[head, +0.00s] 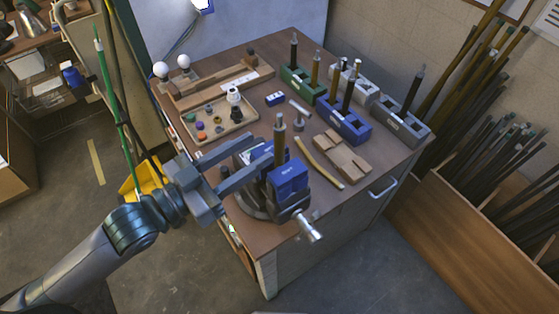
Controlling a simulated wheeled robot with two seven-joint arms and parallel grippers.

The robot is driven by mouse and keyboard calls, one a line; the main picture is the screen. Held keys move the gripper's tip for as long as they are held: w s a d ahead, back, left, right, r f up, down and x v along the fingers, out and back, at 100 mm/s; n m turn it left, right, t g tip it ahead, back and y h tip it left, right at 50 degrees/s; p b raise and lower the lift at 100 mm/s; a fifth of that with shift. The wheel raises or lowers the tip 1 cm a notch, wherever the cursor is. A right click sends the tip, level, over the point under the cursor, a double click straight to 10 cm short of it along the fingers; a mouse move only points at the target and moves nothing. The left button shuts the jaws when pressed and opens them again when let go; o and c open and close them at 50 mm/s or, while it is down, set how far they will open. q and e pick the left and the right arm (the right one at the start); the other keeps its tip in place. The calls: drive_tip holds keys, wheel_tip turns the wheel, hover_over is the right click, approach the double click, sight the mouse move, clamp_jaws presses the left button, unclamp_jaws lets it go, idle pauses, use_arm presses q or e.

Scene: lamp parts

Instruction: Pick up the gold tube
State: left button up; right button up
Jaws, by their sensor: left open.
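A gold-brown tube (279,132) stands upright at the blue vise (287,180) near the table's front left edge. My right gripper is not in view.
A tray (204,138) with small coloured parts lies left of centre on the table (228,62). Blue (343,127) and grey (401,128) holders with upright tubes stand at the right. A wooden block (342,157) lies near the right edge. A rack of rods (480,150) stands beyond.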

sight(276, 136)
use_arm(q)
drive_tip(key=p+x, duration=0.1)
drive_tip(key=x, duration=0.4)
drive_tip(key=shift+w+d+r+p, duration=0.1)
drive_tip(key=shift+d+r+p, duration=0.1)
drive_tip(key=shift+p, duration=0.1)
drive_tip(key=shift+w+d+f, duration=0.2)
drive_tip(key=shift+w+d, duration=0.2)
drive_tip(key=shift+w, duration=0.05)
drive_tip(key=shift+w+d+r+p, duration=0.25)
drive_tip(key=shift+w+d+p, duration=0.25)
drive_tip(key=shift+p, duration=0.25)
drive_tip(key=p+x, duration=0.1)
drive_tip(key=x, duration=0.2)
drive_tip(key=shift+w+d+f+p, duration=0.2)
drive_tip(key=shift+w+f+p, duration=0.1)
drive_tip(key=shift+p, duration=0.1)
drive_tip(key=shift+r, duration=0.1)
clamp_jaws()
